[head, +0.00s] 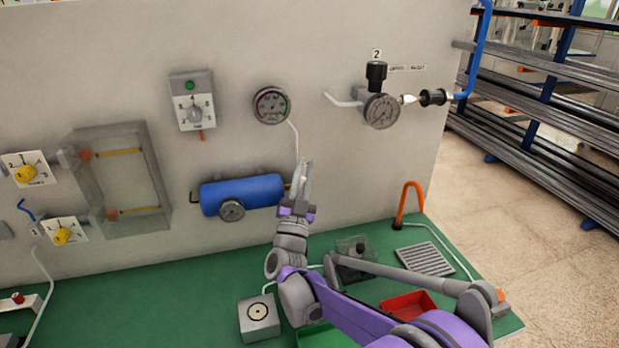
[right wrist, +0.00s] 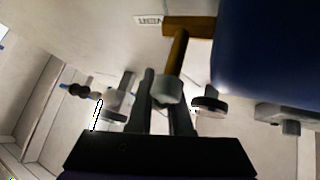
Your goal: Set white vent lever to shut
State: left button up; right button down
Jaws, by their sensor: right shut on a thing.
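The white vent lever (right wrist: 170,90) shows in the right wrist view as a pale grey-white piece at the end of a brass pipe, between my dark fingers. My right gripper (head: 304,178) is shut on it at the right end of the blue tank (head: 242,194); it also shows in the right wrist view (right wrist: 165,104). In the head view my fingers cover most of the lever, and I cannot tell its exact angle. My left gripper is not in view.
A round gauge (head: 271,105) with a thin white tube is above the gripper. A small gauge (head: 231,210) sits on the tank front. The green bench (head: 190,290) below holds a grey block (head: 259,318), a red tray (head: 408,305) and a grate (head: 425,258).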

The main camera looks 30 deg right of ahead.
jog(key=shift+w+a+r+n+t+y+b, duration=0.15)
jog(key=shift+a+n+t+y, duration=0.2)
jog(key=shift+n+t+y, duration=0.8)
jog(key=shift+a+n+t+y+b, duration=0.1)
jog(key=shift+a+n+t+y, duration=0.45)
jog(key=shift+n, duration=1.1)
jog(key=shift+w+a+r+n+t+y+b, duration=0.1)
jog(key=shift+a+n+t+y+b, duration=0.1)
jog(key=shift+n+t+y, duration=1)
jog(key=shift+n, duration=0.4)
jog(key=c, duration=0.8)
grip_release()
jog(key=shift+c, duration=0.2)
jog(key=s+a+f, duration=0.1)
jog(key=s+a, duration=0.2)
jog(key=s, duration=0.4)
jog(key=s+a+f, duration=0.2)
jog(key=s+a, duration=0.1)
jog(key=s, duration=0.4)
jog(key=shift+s+a+f+b, duration=0.15)
jog(key=shift+a+b, duration=0.1)
jog(key=shift+b, duration=0.15)
